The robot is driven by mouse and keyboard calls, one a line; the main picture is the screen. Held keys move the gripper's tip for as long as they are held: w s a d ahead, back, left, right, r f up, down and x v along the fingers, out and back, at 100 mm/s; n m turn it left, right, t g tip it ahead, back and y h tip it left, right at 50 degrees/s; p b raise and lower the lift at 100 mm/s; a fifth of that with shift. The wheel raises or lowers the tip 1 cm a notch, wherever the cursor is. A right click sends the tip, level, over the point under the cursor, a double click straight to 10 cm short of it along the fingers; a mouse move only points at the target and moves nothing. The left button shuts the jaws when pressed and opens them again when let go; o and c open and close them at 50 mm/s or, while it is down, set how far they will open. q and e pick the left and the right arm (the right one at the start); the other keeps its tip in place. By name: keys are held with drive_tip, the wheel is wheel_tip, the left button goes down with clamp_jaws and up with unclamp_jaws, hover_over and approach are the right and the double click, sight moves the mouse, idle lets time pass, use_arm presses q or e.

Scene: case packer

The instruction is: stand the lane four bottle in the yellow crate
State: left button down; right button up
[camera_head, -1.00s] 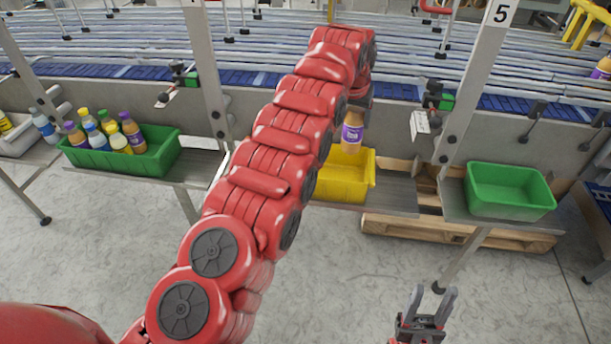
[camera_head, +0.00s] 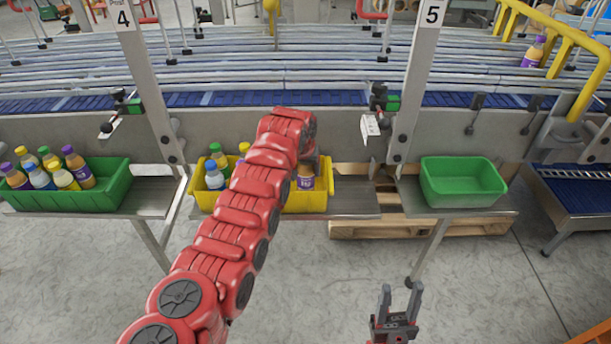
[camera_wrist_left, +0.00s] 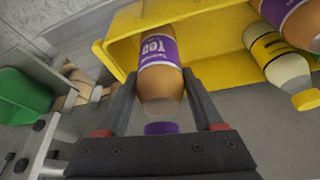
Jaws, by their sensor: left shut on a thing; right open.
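The yellow crate (camera_head: 318,201) stands on a grey shelf by the post marked 4. My left gripper (camera_head: 308,160) is shut on a tea bottle (camera_head: 305,182) with a purple label, at the crate's right end. In the left wrist view my fingers (camera_wrist_left: 160,108) are either side of the bottle (camera_wrist_left: 160,80), its purple cap towards me and its base inside the crate (camera_wrist_left: 215,68). Whether the base touches the floor I cannot tell. Other bottles (camera_head: 215,180) stand in the crate's left part, partly hidden by my arm. My right gripper (camera_head: 397,312) is open and empty.
A green crate (camera_head: 112,195) with several bottles stands at the left. An empty green crate (camera_head: 462,190) is on the right shelf. The conveyor (camera_head: 330,98) runs behind, with a purple-capped bottle (camera_head: 533,54) at far right. A wooden pallet (camera_head: 350,229) lies below.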

sight(306, 179)
use_arm(q)
wheel_tip(306, 179, down, 3)
drive_tip(key=shift+f+p, duration=0.2)
drive_tip(key=shift+p, duration=0.25)
drive_tip(key=shift+f, duration=0.25)
drive_tip(key=shift+c, duration=0.2)
unclamp_jaws()
